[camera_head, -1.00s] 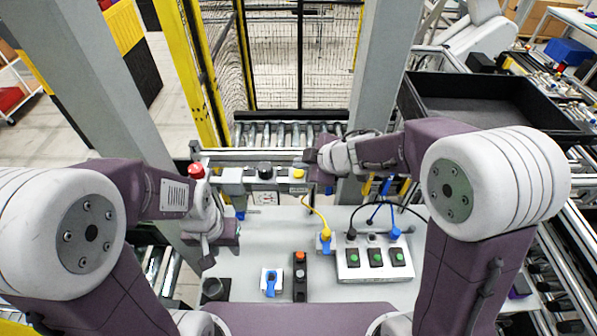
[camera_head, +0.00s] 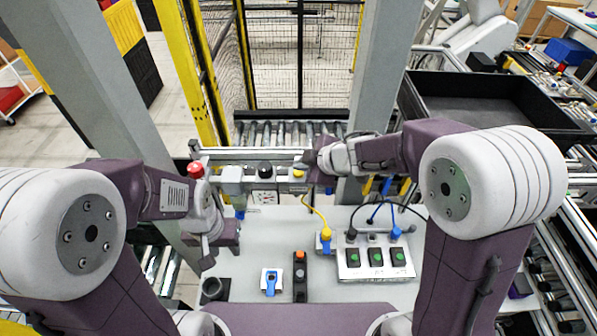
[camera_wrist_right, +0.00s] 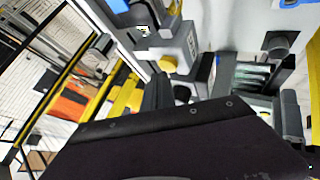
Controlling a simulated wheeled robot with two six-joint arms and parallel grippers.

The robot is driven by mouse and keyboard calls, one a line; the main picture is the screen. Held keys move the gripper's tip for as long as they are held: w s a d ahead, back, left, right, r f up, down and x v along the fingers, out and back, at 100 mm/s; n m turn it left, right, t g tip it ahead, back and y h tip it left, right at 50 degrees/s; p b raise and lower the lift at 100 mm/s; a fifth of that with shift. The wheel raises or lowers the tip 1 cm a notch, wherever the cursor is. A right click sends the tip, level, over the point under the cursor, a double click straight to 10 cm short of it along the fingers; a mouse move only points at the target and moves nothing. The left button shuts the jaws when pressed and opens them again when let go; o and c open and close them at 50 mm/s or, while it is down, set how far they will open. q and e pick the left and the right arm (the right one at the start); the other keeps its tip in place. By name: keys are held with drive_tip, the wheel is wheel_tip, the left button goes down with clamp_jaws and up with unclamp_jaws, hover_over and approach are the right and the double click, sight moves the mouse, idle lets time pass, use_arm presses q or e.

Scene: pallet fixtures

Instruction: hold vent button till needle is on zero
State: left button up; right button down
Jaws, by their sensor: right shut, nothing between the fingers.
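A yellow button (camera_head: 299,174) sits at the right end of the grey panel bar at the back of the table. It also shows in the right wrist view (camera_wrist_right: 168,64), on the face of a grey box. My right gripper (camera_head: 311,160) is shut and empty, close above and right of the yellow button; contact between them is not visible. A white plate with small markings (camera_head: 264,197) hangs under the black knob (camera_head: 264,170); no needle can be read on it. My left gripper (camera_head: 208,251) is low over the left table edge, its jaws unclear.
A red button (camera_head: 196,170) stands at the bar's left end. A yellow cable (camera_head: 318,211) runs down to a blue-yellow connector (camera_head: 325,243).

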sight(302, 173)
drive_tip(key=shift+f+b, duration=0.4)
drive_tip(key=shift+f, duration=0.15)
idle(0.6)
drive_tip(key=shift+r, duration=0.1)
idle(3.8)
drive_tip(key=shift+r+p, duration=0.85)
drive_tip(key=shift+p, duration=0.3)
wheel_tip(302, 173, up, 5)
drive_tip(key=p, duration=0.5)
drive_tip(key=shift+r+p, duration=0.15)
drive_tip(key=shift+p, duration=0.2)
drive_tip(key=shift+d, duration=0.1)
